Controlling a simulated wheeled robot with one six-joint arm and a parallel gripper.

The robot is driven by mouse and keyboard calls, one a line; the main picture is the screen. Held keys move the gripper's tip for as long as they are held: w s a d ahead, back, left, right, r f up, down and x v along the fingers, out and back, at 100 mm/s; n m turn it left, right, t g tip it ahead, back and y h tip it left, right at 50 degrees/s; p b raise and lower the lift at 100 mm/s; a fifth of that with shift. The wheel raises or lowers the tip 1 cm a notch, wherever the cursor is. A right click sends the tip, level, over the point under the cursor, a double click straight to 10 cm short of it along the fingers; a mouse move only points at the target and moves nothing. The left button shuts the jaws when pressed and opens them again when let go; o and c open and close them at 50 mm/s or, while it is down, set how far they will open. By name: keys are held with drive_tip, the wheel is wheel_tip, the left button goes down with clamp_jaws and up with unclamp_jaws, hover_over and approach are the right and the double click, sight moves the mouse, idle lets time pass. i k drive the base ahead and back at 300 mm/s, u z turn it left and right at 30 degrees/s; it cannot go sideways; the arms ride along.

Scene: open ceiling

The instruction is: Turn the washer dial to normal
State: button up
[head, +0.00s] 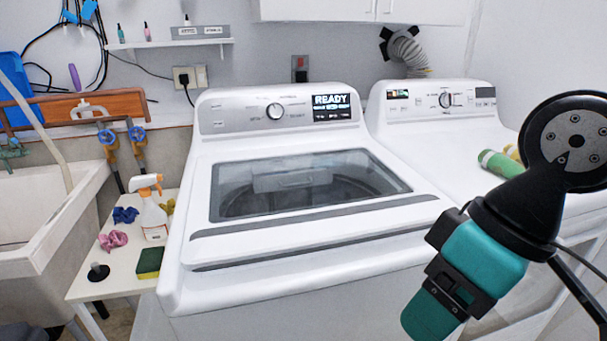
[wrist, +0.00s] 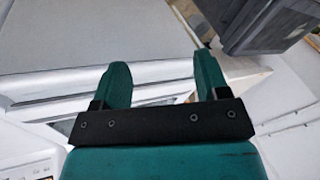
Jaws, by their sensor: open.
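The washer (head: 310,225) stands in the middle of the head view, with a glass lid that is shut. The labels around the dial are too small to read. My gripper (wrist: 162,76) shows in the wrist view with its two teal fingers apart and nothing between them. It is away from the dial, which I cannot make out in the wrist view. In the head view my arm is at the right, in front of the machines.
A second white machine (head: 435,125) with its own dial (head: 446,100) stands right of the washer, a green cylinder (head: 499,164) on top. Left are a small table (head: 88,284) with a spray bottle (head: 153,215) and a sink (head: 42,225). Space above the washer lid looks clear.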

sight(274, 111)
drive_tip(key=u, duration=0.05)
drive_tip(key=k, duration=0.4)
drive_tip(key=z, duration=0.1)
drive_tip(key=i, duration=0.95)
drive_tip(key=u, duration=0.5)
drive_tip(key=k, duration=0.3)
drive_tip(key=u, duration=0.55)
drive_tip(key=i, duration=0.45)
drive_tip(key=z, duration=0.1)
